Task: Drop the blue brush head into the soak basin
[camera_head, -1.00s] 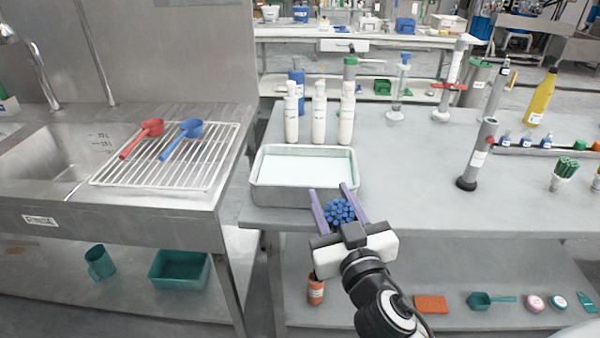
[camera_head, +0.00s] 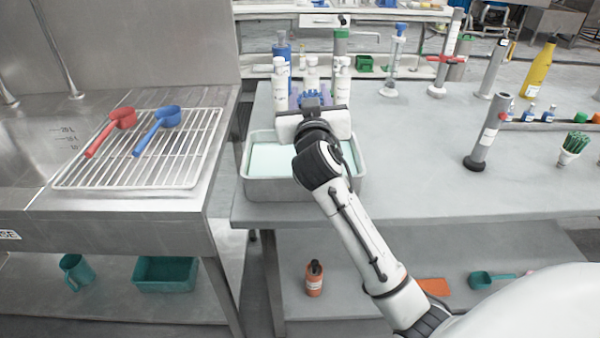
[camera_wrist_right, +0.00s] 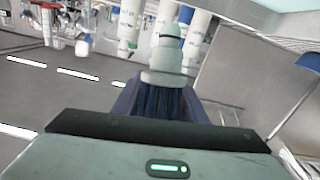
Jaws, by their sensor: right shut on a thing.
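The soak basin (camera_head: 255,190) is a grey metal tray of pale green liquid at the left end of the bench. My right gripper (camera_head: 312,106) is over the far part of the basin, and its arm hides part of it. It is shut on the blue brush head (camera_head: 318,98), whose blue bristles show just beyond the gripper's white body. In the right wrist view the brush head (camera_wrist_right: 158,101) is a dark blue bristle bundle with a pale cap, between the fingers. My left gripper is not in view.
White bottles (camera_head: 280,84) stand close behind the basin, near the gripper. A wire rack (camera_head: 165,165) with a red scoop (camera_head: 112,130) and a blue scoop (camera_head: 158,128) lies by the sink to the left. A grey cylinder on a stand (camera_head: 488,140) is to the right.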

